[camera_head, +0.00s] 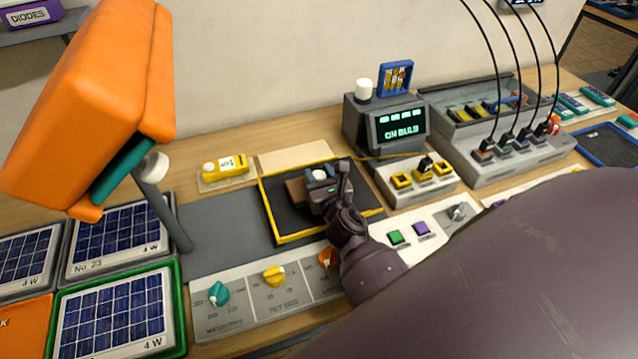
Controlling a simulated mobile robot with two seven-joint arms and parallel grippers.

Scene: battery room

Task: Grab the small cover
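My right gripper (333,192) is over the black mat with a yellow border (286,236) in the middle of the bench. A small grey-blue piece with a white round top (319,174) is at its fingers, beside a brown block (296,193). I cannot tell whether this piece is the small cover, nor whether the fingers are closed on it. The wrist and fingers hide part of the mat. My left gripper is not in view.
An orange lamp (105,90) leans over the left side. Solar panels (118,312) lie below it. A knob panel (262,290) runs along the front. A display box (398,124) and a cabled unit (520,150) stand behind and right. My arm covers the lower right.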

